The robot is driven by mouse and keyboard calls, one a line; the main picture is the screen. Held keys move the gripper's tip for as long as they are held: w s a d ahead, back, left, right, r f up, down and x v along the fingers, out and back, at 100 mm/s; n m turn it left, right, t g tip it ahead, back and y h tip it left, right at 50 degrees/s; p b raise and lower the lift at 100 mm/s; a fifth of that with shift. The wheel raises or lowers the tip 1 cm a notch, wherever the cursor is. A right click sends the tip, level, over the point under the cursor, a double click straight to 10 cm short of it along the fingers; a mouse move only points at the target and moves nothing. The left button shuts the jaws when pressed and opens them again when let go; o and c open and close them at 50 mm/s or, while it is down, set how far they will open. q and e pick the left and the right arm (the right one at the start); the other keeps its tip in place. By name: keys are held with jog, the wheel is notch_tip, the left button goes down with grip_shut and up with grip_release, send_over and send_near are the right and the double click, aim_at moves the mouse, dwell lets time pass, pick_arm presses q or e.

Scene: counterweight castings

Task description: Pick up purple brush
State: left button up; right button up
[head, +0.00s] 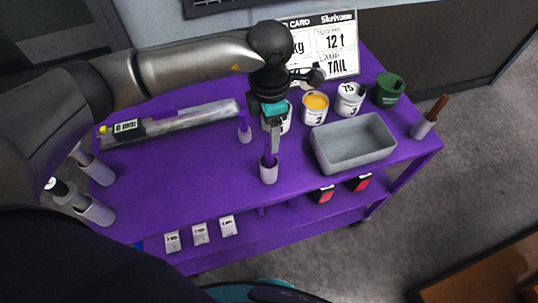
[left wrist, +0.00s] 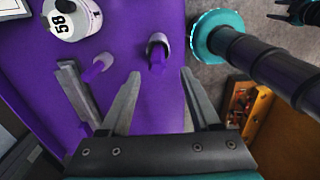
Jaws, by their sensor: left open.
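The purple brush (head: 268,160) stands in a small grey cup (head: 268,174) near the front edge of the purple cart, with only its purple upper part showing. In the left wrist view the purple brush (left wrist: 157,62) lies just beyond the open fingertips, roughly between them in the picture. My left gripper (head: 271,150) points down at the cup from above; the wrist view shows its two fingers apart with nothing between them. In the head view the fingers cover part of the brush. A dark claw-like part, apparently my right gripper (left wrist: 291,11), is cut off at the wrist view's top right.
Another purple piece (head: 244,132) stands behind and left of the brush. Labelled cans (head: 314,108), a green can (head: 388,90) and a grey bin (head: 352,143) stand to the right. A long grey bar (head: 190,118) lies left. Bare purple surface (head: 170,175) extends front left.

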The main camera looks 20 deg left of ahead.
pick_arm(q)
jog(key=p, duration=0.1)
send_over(269, 161)
jog(key=w, duration=0.1)
jog(key=shift+a+f, duration=0.15)
jog(key=shift+f, duration=2.6)
jog(key=shift+c, duration=0.2)
grip_shut()
jog(key=shift+w, duration=0.1)
